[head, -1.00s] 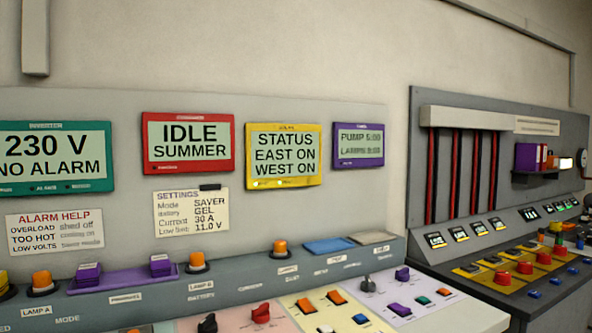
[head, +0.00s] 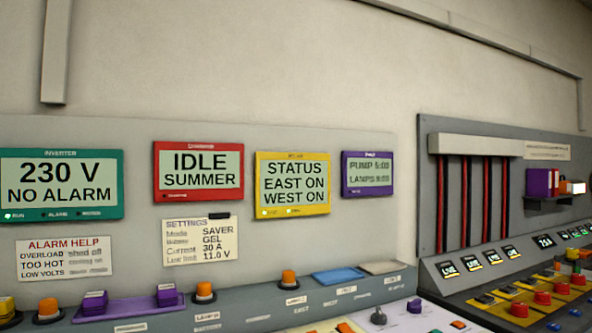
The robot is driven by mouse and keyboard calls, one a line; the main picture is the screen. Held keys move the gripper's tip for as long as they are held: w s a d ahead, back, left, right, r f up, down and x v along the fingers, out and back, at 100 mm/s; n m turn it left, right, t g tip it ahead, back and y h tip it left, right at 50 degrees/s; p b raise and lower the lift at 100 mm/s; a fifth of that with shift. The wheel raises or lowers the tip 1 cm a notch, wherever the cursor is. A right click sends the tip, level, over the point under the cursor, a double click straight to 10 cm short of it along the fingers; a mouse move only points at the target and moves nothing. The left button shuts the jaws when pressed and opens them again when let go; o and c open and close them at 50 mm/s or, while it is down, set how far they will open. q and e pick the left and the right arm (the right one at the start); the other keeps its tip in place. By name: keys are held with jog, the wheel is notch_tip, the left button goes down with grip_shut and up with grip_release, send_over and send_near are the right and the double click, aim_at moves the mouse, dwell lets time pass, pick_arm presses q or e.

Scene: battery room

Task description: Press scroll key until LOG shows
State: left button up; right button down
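Several wall displays show in the head view. The yellow-framed display (head: 292,184) reads STATUS, EAST ON, WEST ON; the word LOG is not on it. The teal inverter display (head: 60,184) reads 230 V, NO ALARM. The red display (head: 199,171) reads IDLE, SUMMER. The purple display (head: 368,174) reads PUMP 5:00 and a LAMPS line with a blurred time. I cannot make out a key labelled scroll; only part of the sloping control panel (head: 245,311) shows along the bottom. Neither of my grippers is in view.
Orange lamp knobs (head: 288,279) and purple blocks (head: 167,295) stand on the ledge. A grey lever (head: 378,316) and a purple control (head: 414,306) sit at the bottom. A second console (head: 512,270) with red knobs stands at right. Paper notes (head: 200,242) hang below the displays.

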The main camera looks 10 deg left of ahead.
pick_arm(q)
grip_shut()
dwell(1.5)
